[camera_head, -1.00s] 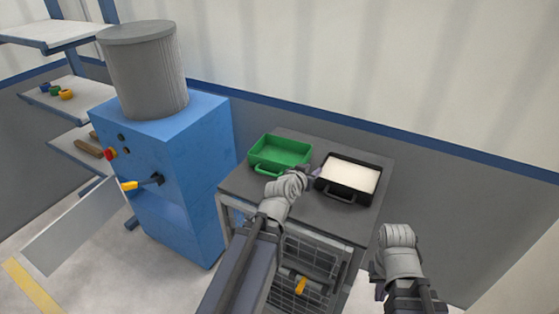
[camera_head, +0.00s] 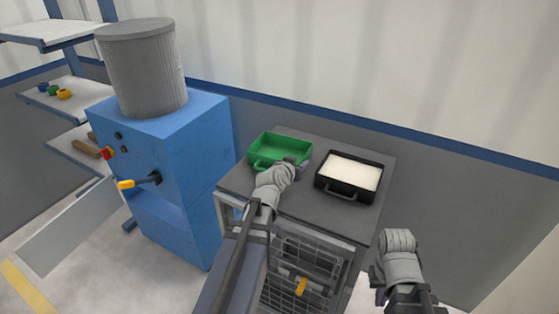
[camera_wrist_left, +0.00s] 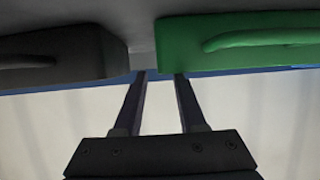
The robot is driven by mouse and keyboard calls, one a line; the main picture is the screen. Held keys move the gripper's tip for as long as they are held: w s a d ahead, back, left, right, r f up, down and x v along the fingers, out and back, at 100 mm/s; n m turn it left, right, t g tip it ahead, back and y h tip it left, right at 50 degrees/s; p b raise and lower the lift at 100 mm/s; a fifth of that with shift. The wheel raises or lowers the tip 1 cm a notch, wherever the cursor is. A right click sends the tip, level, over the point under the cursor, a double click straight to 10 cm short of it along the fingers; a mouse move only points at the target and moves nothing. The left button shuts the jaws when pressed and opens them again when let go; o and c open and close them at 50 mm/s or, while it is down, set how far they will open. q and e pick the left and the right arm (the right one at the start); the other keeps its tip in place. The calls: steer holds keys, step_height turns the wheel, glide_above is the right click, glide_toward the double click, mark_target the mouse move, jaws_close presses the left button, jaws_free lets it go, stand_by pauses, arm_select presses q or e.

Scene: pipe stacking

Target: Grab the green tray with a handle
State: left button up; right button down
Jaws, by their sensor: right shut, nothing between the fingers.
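The green tray (camera_head: 282,148) with a handle (camera_head: 263,165) on its front side sits on the grey cart top. In the left wrist view the green tray (camera_wrist_left: 235,30) and its handle fill the upper right. My left gripper (camera_head: 302,166) is at the tray's front right corner, and my wrist partly covers that side. In the wrist view its two fingers (camera_wrist_left: 160,76) are apart with nothing between them; the tray is beside the right-hand finger. Whether they touch is unclear. My right gripper (camera_head: 379,290) is low at the right, away from the cart, shut and empty.
A black tray (camera_head: 345,192) with white contents stands right of the green tray; it also shows in the wrist view (camera_wrist_left: 60,55). The cart top (camera_head: 315,208) is bare in front. A blue machine (camera_head: 180,150) stands left, and a wall is behind.

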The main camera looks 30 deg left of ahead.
mark_target(305, 158)
arm_select(q)
steer(key=b+x, duration=0.2)
steer(key=x, duration=0.5)
steer(key=shift+w+f+b, duration=0.1)
steer(key=shift+f+b, duration=0.05)
steer(key=shift+b, duration=0.25)
steer(key=shift+c, duration=0.2)
jaws_close()
stand_by(0.8)
